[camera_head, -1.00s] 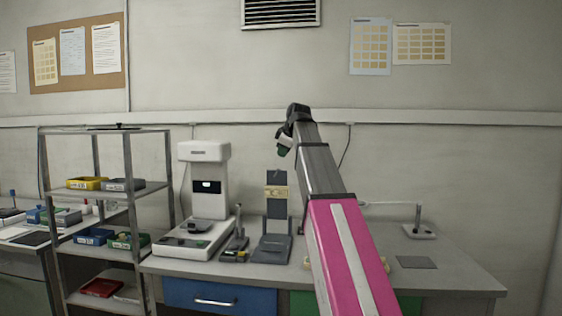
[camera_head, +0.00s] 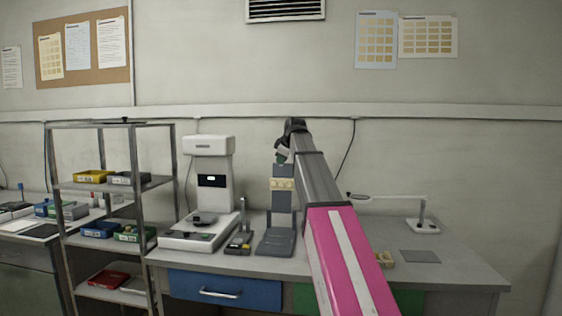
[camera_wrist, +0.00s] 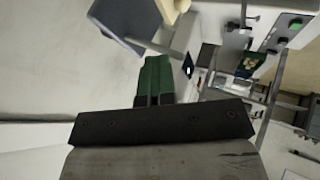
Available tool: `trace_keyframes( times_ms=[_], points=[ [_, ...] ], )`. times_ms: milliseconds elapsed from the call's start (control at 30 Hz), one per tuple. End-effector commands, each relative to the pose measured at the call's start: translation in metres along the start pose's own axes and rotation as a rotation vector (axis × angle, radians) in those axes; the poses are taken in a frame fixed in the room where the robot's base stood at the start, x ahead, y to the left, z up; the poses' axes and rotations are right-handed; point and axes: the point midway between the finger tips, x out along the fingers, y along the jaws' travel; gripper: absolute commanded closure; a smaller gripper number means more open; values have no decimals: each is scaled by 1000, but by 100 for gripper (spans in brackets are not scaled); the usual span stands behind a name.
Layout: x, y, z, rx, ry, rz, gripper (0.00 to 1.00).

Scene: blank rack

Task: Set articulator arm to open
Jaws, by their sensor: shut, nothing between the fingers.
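The articulator (camera_head: 276,243) stands on the bench as a blue-grey base with an upright post. Its arm (camera_head: 283,200) points upward, with a cream block (camera_head: 284,184) across its upper part. My gripper (camera_head: 281,159) is at the top end of this arm, in front of or beside it; I cannot tell whether they touch. In the wrist view the green fingers of my gripper (camera_wrist: 154,72) are together with nothing between them. A blue-grey plate (camera_wrist: 124,20) and a cream piece (camera_wrist: 173,8), which look like parts of the articulator, lie just beyond the fingertips.
A white machine (camera_head: 208,180) and a small dark device (camera_head: 240,241) stand left of the articulator. A metal shelf with bins (camera_head: 140,200) is further left. A lamp-like stand (camera_head: 424,226) and a grey mat (camera_head: 420,256) are on the right.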

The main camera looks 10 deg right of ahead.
Motion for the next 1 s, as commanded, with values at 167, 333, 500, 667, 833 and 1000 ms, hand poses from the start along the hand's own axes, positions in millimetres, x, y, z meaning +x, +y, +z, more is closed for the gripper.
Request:
trace_keyframes(
  times_ms=[167,333,500,667,833,1000],
  points=[
    [6,-5,6,0,-16,-15,100],
    [7,-5,7,0,-18,-15,100],
    [13,8,6,0,-18,-16,100],
    [13,9,6,0,-17,-15,100],
    [13,10,6,0,-17,-13,100],
    [8,3,2,0,-15,-12,100]
  ],
)
